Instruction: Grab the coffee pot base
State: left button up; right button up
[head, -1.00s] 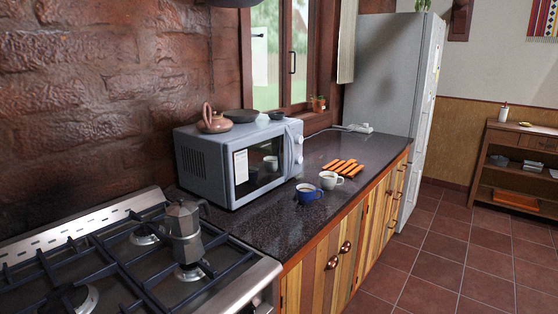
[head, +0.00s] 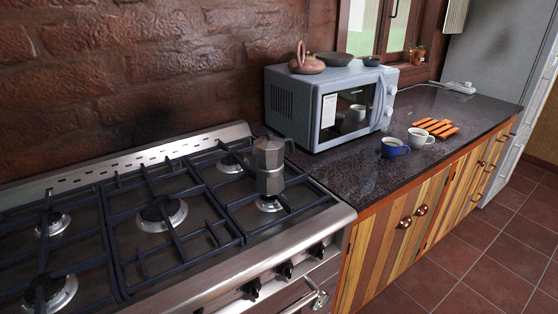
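The coffee pot (head: 269,166) is a grey metal moka pot with a dark handle on its right side. It stands upright on the grate at the right end of the gas stove (head: 330,222), over the front right burner. Its base (head: 270,184) is the lower part, below the narrow waist, and shows unobstructed. Neither of my grippers shows in the head view.
A grey microwave (head: 296,103) stands on the dark counter (head: 350,185) right of the pot, with a brown teapot (head: 306,62) on top. A blue cup (head: 394,148), a white cup (head: 420,138) and orange sticks (head: 436,127) sit farther right. Blue-grey grates surround the pot.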

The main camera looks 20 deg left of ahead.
aim_at(267, 187)
jog(key=i+l+u, duration=0.1)
jog(key=l+u, duration=0.2)
jog(key=u, duration=0.15)
jog(key=i+l+u, duration=0.1)
jog(key=l+u, duration=0.25)
jog(key=u, duration=0.15)
